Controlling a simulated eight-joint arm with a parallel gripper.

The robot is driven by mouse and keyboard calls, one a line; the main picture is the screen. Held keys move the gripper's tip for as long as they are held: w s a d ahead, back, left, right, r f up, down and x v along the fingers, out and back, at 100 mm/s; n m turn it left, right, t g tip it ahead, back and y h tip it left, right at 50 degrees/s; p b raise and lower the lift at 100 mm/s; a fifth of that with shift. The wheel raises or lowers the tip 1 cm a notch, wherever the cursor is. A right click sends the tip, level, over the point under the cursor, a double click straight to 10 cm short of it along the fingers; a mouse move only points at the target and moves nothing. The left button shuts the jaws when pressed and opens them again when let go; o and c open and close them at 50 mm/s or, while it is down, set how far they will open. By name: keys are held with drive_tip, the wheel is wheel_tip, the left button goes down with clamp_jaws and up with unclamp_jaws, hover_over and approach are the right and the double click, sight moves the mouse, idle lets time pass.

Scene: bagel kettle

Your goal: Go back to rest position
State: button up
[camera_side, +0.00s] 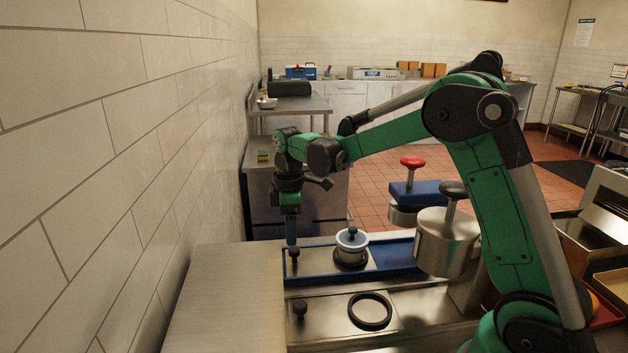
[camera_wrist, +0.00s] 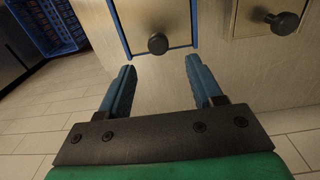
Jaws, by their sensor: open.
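My gripper (camera_side: 291,240) points down at the left end of the blue-edged station in the side view, near a small black knob (camera_side: 294,256). In the wrist view my gripper (camera_wrist: 160,70) has its two blue fingers spread apart with nothing between them. The black knob (camera_wrist: 157,44) shows just beyond the fingertips there, apart from both fingers. How high the fingers are above the counter is hard to tell. My green arm reaches across from the right.
A lidded pot (camera_side: 351,247) with a blue knob stands right of my gripper. A steel kettle (camera_side: 446,240) and a blue-topped lid with red knob (camera_side: 413,190) stand further right. A black ring (camera_side: 370,311) and second black knob (camera_side: 300,309) are in front. A tiled wall (camera_side: 110,150) runs along the left.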

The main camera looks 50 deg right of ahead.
drive_tip(key=s+a+r+m+t, duration=0.2)
drive_tip(key=s+a+m+t, duration=0.1)
drive_tip(key=s, duration=0.3)
drive_tip(key=s+a+r+m+t, duration=0.3)
drive_tip(key=s+a+m+t, duration=0.1)
drive_tip(key=s+m, duration=0.2)
drive_tip(key=shift+s+a+r, duration=0.2)
drive_tip(key=shift+a+r, duration=0.1)
drive_tip(key=shift+a, duration=0.05)
